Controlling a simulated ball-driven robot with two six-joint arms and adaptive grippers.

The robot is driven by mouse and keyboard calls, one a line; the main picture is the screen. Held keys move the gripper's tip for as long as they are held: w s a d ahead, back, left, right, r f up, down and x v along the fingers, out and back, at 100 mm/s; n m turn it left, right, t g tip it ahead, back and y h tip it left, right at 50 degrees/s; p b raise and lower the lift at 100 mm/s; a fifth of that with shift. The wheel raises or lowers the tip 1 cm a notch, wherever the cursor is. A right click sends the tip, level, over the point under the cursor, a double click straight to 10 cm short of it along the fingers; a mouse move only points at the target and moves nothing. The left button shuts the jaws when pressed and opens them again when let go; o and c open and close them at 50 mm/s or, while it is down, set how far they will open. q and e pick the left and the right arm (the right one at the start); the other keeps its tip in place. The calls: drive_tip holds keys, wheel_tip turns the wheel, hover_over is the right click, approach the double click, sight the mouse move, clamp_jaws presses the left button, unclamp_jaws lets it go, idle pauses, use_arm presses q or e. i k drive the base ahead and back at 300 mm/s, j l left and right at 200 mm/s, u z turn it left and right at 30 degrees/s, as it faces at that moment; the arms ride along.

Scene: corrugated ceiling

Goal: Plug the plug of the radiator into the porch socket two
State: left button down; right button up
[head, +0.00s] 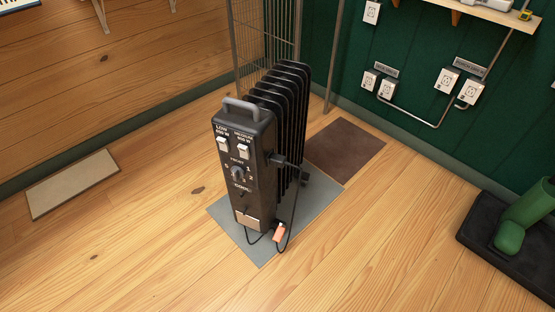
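The radiator (240,165) is a black finned oil heater with a control panel, standing upright in the middle of the head view. A black cord hangs at its lower front, and a small orange piece (279,232), apparently its plug, hangs there near the floor. White sockets are on the green wall at the upper right: a left pair (371,79) (387,90) and a right pair (446,80) (471,91), each pair under a small plate. The plate lettering is too small to read surely, so I cannot tell which is porch socket two. Neither gripper is in view.
The radiator stands on a grey mat (225,222). A brown mat (345,148) lies behind it, a beige mat (73,183) at left. The wooden floor in front is clear. A wire rack (262,45) stands behind.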

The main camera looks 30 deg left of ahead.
sight(279, 161)
drive_tip(key=i+l+u, duration=0.1)
drive_tip(key=l+u, duration=0.4)
drive_tip(key=u, duration=0.2)
drive_tip(key=i+l+u, duration=0.1)
drive_tip(key=l+u, duration=0.35)
drive_tip(key=l, duration=0.95)
drive_tip(key=k+l+u, duration=0.15)
drive_tip(key=l, duration=0.9)
